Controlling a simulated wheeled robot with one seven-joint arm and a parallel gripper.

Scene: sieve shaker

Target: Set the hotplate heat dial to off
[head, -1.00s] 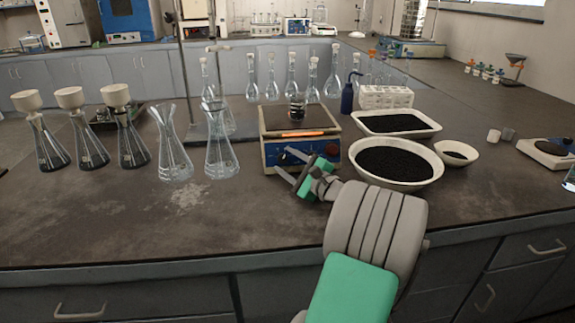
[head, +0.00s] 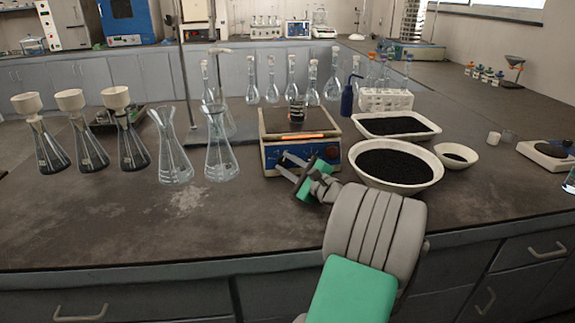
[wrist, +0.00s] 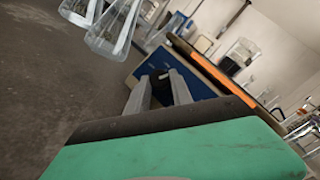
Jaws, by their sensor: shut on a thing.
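My gripper (head: 287,164) is at the front of the hotplate, tilted. In the wrist view my gripper's two fingers (wrist: 159,80) close around the dark heat dial (wrist: 160,73) on the blue panel. The fingers hide most of the dial, and I cannot read its setting.
A small dark-filled vessel (head: 297,109) stands on the hotplate. Glass flasks (head: 221,155) stand to the left. A white bowl (head: 437,175) and a tray (head: 435,131) of black grains are close on the right. The bench front left is clear.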

